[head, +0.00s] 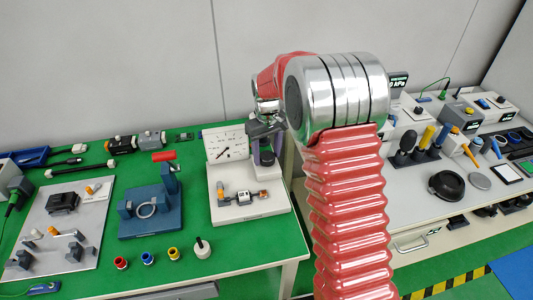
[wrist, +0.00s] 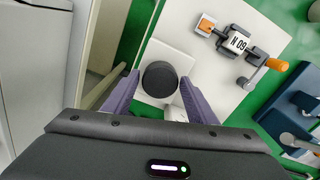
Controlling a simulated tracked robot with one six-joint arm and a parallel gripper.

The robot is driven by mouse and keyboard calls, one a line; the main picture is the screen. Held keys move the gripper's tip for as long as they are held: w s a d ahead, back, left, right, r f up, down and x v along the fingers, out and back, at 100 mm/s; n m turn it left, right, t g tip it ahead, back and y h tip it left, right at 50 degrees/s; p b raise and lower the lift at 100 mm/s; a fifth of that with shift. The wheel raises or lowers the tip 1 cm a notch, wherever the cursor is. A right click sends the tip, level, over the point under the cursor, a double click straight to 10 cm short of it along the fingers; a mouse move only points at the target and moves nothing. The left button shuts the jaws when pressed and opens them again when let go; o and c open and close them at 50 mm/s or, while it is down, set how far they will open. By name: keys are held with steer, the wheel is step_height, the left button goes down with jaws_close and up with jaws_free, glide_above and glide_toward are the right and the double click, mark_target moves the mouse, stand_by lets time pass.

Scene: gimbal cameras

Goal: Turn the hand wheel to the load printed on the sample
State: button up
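The white test stand (head: 250,212) is on the green table in the head view. A dial plate (head: 226,142) stands at its back, its dark needle towards the lower left. The sample (wrist: 238,42) has a white label that reads 60 N upside down in the wrist view; it lies on the base between orange ends, one a crank handle (wrist: 277,65). A black round knob (wrist: 160,81), which looks like the hand wheel, stands at the base's corner. My gripper (wrist: 160,77) is open, its purple fingers either side of the knob with narrow gaps; contact cannot be told.
Left of the stand is a blue fixture (head: 150,210) with a red lever. A grey board (head: 60,235) lies farther left. A second bench (head: 450,185) with instruments is on the right.

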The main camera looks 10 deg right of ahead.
steer(key=c, duration=0.7)
steer(key=shift+c, duration=0.2)
steer(key=shift+m, duration=0.3)
steer(key=m, duration=0.3)
steer(key=shift+m, duration=2.1)
steer(key=o, duration=1)
steer(key=shift+o, duration=0.2)
